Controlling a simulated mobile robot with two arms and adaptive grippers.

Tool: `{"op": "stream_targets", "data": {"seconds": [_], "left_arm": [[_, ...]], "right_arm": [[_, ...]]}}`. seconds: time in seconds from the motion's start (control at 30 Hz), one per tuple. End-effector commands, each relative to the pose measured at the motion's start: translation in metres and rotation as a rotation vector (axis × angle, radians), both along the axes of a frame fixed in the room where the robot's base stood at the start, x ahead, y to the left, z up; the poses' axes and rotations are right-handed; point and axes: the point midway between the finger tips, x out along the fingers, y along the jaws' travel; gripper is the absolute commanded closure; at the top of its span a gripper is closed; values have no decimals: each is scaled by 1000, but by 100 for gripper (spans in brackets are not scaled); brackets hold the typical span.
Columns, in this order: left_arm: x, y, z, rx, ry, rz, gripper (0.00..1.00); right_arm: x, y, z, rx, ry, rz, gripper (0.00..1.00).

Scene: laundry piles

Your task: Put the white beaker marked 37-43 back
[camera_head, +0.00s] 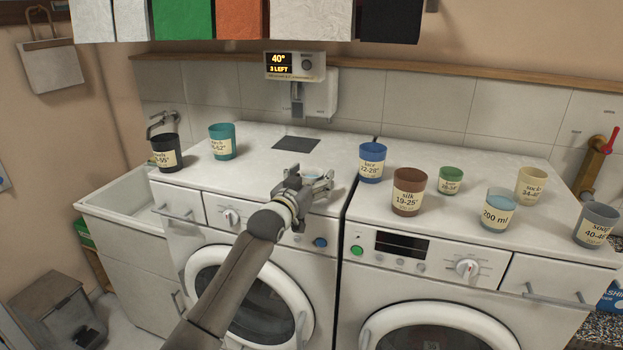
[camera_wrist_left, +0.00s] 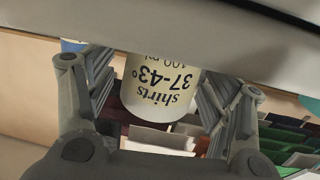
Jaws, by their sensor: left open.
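The white beaker marked 37-43 (camera_wrist_left: 160,95) shows upside down in the left wrist view, with a "shirts" and "100 ml" label. In the head view it is mostly hidden behind my left gripper (camera_head: 312,182), over the left machine's top near its front right. My left gripper is open, and its fingers (camera_wrist_left: 158,108) stand on either side of the beaker. A gap shows on the left; whether the right finger touches it I cannot tell. My right gripper is not in view.
A dark square (camera_head: 296,144) lies on the left machine top. The blue beaker (camera_head: 371,163) and brown beaker (camera_head: 407,192) stand to the right. The teal beaker (camera_head: 222,141) and black beaker (camera_head: 166,152) stand at the left. A display box (camera_head: 295,66) on the wall reads 40° and 3 LEFT.

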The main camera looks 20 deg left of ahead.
Motion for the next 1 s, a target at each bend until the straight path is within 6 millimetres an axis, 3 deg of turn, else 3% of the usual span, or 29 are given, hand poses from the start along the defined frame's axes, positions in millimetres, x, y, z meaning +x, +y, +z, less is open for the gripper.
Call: {"op": "stream_targets", "data": {"seconds": [0.2, 0.37, 1.0], "left_arm": [[-1, 0, 3, 0, -1, 0, 26], [-14, 2, 1, 0, -1, 0, 26], [-103, 13, 1, 1, -1, 0, 26]], "right_arm": [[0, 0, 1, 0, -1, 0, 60], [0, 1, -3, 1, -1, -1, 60], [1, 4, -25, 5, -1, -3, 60]]}}
